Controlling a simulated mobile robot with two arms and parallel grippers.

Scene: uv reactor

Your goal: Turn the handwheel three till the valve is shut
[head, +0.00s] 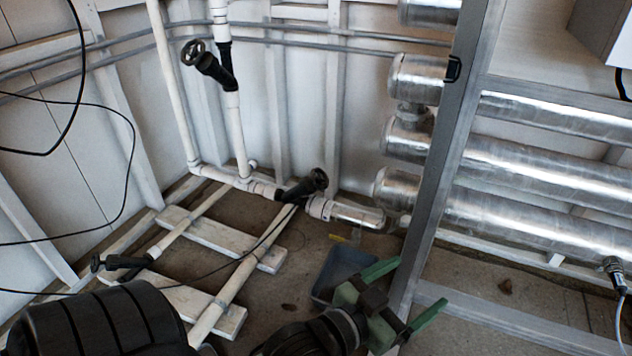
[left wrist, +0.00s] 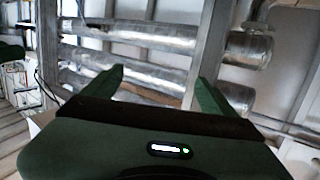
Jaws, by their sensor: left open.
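Three dark handwheel valves show on the white pipes in the head view, and I cannot tell which is number three. One handwheel (head: 193,52) is high on the upright pipe. Another handwheel (head: 318,180) is low near the pipe corner. A third handwheel (head: 97,264) is at the lower left on a floor pipe. My left gripper (head: 421,283) is open and empty at the lower right, apart from all three. Its spread fingers (left wrist: 160,80) also show in the left wrist view, with no handwheel between them. My right gripper is not in view.
A grey metal post (head: 440,165) stands close beside my left gripper. Shiny metal cylinders (head: 545,165) lie behind it to the right. A grey bin (head: 345,268) sits on the floor beyond the gripper. Black cables (head: 130,170) hang at the left.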

